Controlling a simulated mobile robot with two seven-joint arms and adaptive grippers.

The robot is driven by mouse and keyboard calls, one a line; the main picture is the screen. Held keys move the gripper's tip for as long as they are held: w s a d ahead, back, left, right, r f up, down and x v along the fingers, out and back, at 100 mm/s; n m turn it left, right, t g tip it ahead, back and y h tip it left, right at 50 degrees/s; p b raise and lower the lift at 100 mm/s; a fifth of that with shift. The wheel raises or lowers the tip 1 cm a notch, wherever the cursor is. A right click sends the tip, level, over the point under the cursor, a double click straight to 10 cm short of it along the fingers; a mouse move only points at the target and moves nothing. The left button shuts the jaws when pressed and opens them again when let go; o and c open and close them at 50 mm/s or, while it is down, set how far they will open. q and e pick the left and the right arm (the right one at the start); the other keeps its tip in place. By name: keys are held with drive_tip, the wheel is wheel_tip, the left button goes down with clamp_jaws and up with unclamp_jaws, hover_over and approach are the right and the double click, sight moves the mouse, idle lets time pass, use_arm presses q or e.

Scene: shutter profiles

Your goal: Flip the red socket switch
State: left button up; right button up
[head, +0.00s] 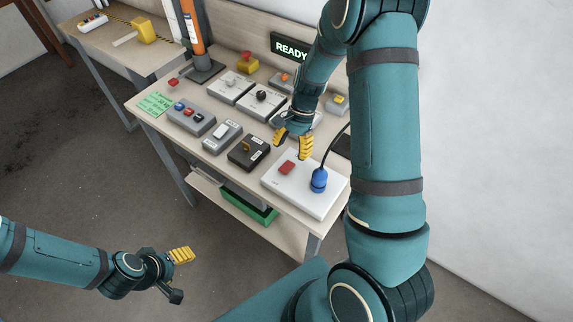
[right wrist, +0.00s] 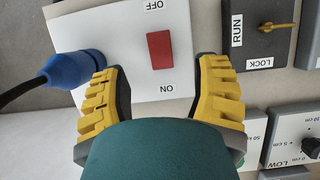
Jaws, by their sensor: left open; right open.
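The red socket switch (head: 287,168) is a small red rocker on a white socket box (head: 318,203) at the front right of the bench. In the right wrist view the red switch (right wrist: 160,50) lies between OFF and ON labels. A blue plug (head: 319,180) with a black cable sits in the box; it also shows in the right wrist view (right wrist: 72,70). My right gripper (head: 293,144) is open and empty, just beyond the switch, its yellow fingers apart on either side of it in the wrist view (right wrist: 160,85). My left gripper (head: 180,274) is open, away from the bench at lower left.
A dark RUN/LOCK box (head: 249,153) stands beside the socket box. Several grey control boxes, a yellow box with a red button (head: 247,63) and a READY display (head: 290,48) fill the bench behind. A green crate (head: 248,207) is on the lower shelf.

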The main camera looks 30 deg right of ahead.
sight(286, 168)
drive_tip(key=x, duration=0.6)
drive_tip(key=shift+a+f, duration=0.1)
clamp_jaws()
